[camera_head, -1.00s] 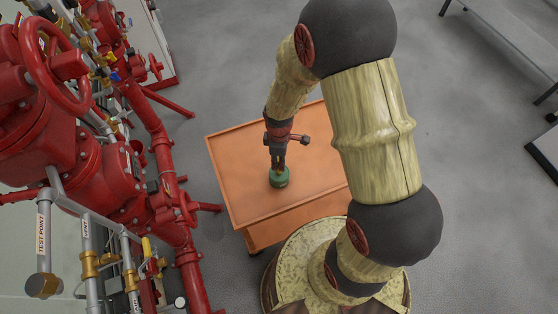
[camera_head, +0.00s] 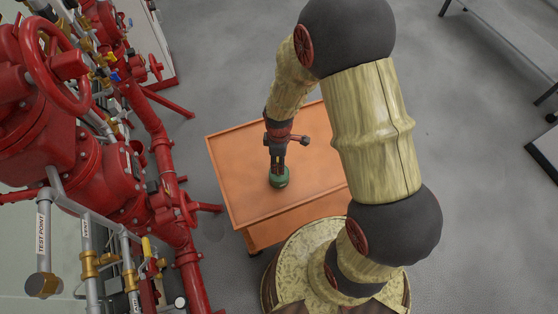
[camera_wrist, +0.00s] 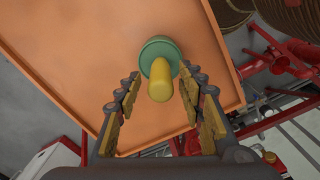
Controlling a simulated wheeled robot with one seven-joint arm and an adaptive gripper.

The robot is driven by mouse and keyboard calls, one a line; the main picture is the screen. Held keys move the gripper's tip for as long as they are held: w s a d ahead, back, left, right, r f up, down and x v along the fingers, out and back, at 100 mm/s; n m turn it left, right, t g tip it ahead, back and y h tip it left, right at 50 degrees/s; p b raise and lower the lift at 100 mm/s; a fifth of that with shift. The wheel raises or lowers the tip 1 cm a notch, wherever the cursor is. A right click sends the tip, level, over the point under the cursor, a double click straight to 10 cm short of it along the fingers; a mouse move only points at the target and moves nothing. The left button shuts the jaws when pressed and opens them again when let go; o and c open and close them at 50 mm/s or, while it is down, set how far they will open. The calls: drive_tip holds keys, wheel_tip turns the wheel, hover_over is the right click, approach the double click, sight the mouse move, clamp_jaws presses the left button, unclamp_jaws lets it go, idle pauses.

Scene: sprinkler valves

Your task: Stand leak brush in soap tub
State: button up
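A green round tub (camera_wrist: 160,46) stands on the orange cart top. It also shows in the head view (camera_head: 279,181), below my gripper (camera_head: 278,170). A yellow, round-ended handle (camera_wrist: 160,85), seemingly the leak brush, stands up from the tub towards the wrist camera. Its lower end is hidden, so I cannot see bristles or how deep it sits. In the wrist view my gripper (camera_wrist: 161,74) is open, with a finger on each side of the handle and a gap on both sides. In the head view my gripper hides the brush.
The orange cart top (camera_head: 239,164) has a low raised rim and is otherwise bare. Red valve piping (camera_head: 160,160) stands close on its left. A grey bench (camera_head: 510,40) is at the far right.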

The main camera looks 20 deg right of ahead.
wheel_tip(320, 180, up, 12)
drive_tip(key=shift+f+p, duration=0.15)
drive_tip(key=shift+p, duration=0.3)
drive_tip(key=s+r+m+t, duration=0.2)
drive_tip(key=s+r+m, duration=0.4)
drive_tip(key=r, duration=0.7)
drive_tip(key=s+r+m+t, duration=0.3)
drive_tip(key=s+r+m, duration=0.3)
drive_tip(key=r, duration=0.7)
drive_tip(key=shift+s+t, duration=0.3)
drive_tip(key=shift+s, duration=0.75)
drive_tip(key=shift+f, duration=0.15)
wheel_tip(320, 180, down, 12)
drive_tip(key=b, duration=1.2)
drive_tip(key=shift+c, duration=1)
